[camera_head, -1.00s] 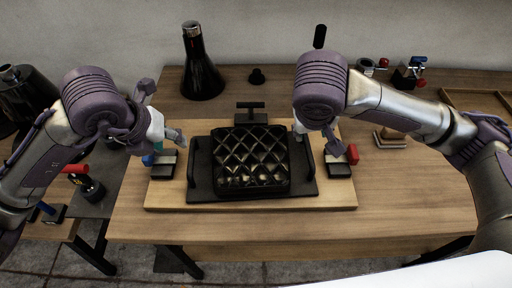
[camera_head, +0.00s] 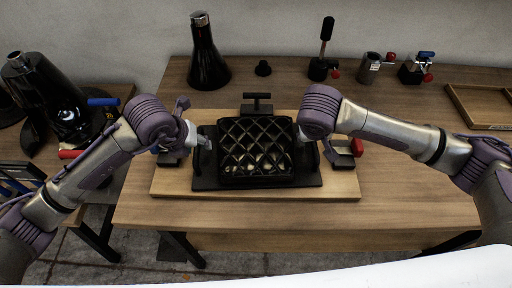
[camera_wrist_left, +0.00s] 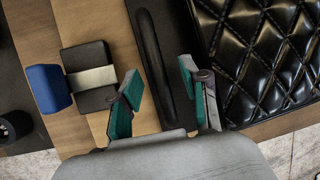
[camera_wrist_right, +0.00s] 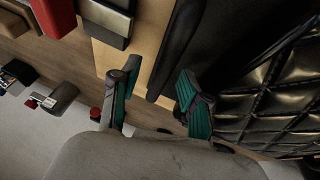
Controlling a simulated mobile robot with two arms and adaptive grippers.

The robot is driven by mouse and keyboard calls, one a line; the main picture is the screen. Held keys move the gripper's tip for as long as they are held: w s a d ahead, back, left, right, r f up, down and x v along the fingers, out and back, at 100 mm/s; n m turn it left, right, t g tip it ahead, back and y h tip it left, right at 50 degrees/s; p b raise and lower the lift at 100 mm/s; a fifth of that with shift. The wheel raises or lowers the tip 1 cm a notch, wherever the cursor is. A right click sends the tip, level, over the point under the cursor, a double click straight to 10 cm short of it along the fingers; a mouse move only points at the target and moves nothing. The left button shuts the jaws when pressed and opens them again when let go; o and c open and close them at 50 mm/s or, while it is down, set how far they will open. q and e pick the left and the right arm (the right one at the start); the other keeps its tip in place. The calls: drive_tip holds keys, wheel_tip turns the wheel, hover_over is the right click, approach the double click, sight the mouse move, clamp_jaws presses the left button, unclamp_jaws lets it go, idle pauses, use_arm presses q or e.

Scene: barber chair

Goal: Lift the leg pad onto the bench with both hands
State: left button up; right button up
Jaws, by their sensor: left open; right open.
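The leg pad (camera_head: 255,150) is black, quilted and glossy. It sits on a flat black base (camera_head: 225,184) with an upright bar handle at its left side. My left gripper (camera_head: 204,143) is open at the left handle. In the left wrist view its teal fingers (camera_wrist_left: 162,92) stand either side of the black handle (camera_wrist_left: 155,62), not closed on it. My right gripper (camera_head: 306,140) is at the pad's right side, its fingers partly hidden by my wrist. In the right wrist view they are open (camera_wrist_right: 158,88), with a dark edge between them; contact cannot be told.
The base lies on a pale wooden board (camera_head: 340,188) on the wooden bench (camera_head: 415,195). A toggle clamp (camera_head: 343,157) stands at right, another clamp (camera_head: 256,105) behind the pad. A black flask (camera_head: 207,65), several small tools and a wooden tray (camera_head: 465,118) are at the back.

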use_arm(q)
drive_tip(key=shift+w+d+f, duration=0.1)
drive_tip(key=shift+w+f, duration=0.1)
drive_tip(key=shift+f, duration=0.4)
use_arm(e)
drive_tip(key=shift+w+f, duration=0.2)
drive_tip(key=shift+f, duration=0.45)
drive_tip(key=shift+d, duration=0.1)
use_arm(q)
drive_tip(key=shift+c, duration=0.2)
clamp_jaws()
use_arm(e)
clamp_jaws()
use_arm(q)
drive_tip(key=shift+w+r, duration=0.1)
use_arm(e)
drive_tip(key=shift+w+r, duration=0.1)
